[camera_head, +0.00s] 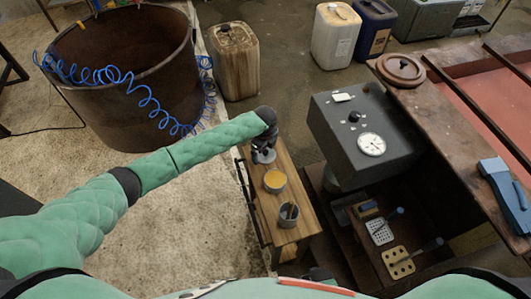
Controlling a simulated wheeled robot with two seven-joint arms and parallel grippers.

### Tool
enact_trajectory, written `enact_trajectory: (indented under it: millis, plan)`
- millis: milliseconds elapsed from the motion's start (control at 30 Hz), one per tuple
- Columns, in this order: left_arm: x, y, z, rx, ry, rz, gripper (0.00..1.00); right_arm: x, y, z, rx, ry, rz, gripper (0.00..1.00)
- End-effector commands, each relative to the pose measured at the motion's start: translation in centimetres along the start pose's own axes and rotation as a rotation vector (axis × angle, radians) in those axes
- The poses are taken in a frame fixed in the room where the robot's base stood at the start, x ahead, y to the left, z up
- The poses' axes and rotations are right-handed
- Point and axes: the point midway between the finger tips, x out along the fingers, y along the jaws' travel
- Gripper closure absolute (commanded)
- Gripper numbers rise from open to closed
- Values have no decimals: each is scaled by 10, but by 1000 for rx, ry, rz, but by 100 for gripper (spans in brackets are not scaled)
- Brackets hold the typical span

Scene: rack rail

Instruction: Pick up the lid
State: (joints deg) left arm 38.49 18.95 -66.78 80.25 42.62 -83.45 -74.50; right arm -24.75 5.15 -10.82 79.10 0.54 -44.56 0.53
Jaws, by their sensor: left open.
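A round brown lid (401,70) with a small knob lies flat on the left end of the rusty table at the upper right. My left gripper (264,154) is open above the far end of a narrow wooden bench (292,232). It is well to the left of the lid and nearer to me, apart from it. I see nothing clearly between its fingers, which are small and dark here. My right gripper does not show.
A cup of yellow stuff (275,181) and a grey cup (289,214) stand on the bench near my left gripper. A dark box with a dial (365,135) stands between bench and rusty table (455,135). A blue tool (504,195) lies on that table. A large rusty tub (125,90) stands left.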

Motion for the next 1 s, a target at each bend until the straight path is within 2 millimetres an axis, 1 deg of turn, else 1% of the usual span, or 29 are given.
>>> enact_trajectory:
  millis: [133,367,500,600,867,1000]
  plan:
    - [6,0,0,-1,-1,1,0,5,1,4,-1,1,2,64]
    - [8,0,0,0,-1,0,0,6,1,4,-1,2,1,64]
    - [8,0,0,0,-1,0,28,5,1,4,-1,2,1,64]
    - [8,0,0,0,-1,0,44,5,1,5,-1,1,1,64]
    - [7,0,0,0,-1,0,45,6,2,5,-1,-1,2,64]
    - [1,0,1,0,-1,-2,45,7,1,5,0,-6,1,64]
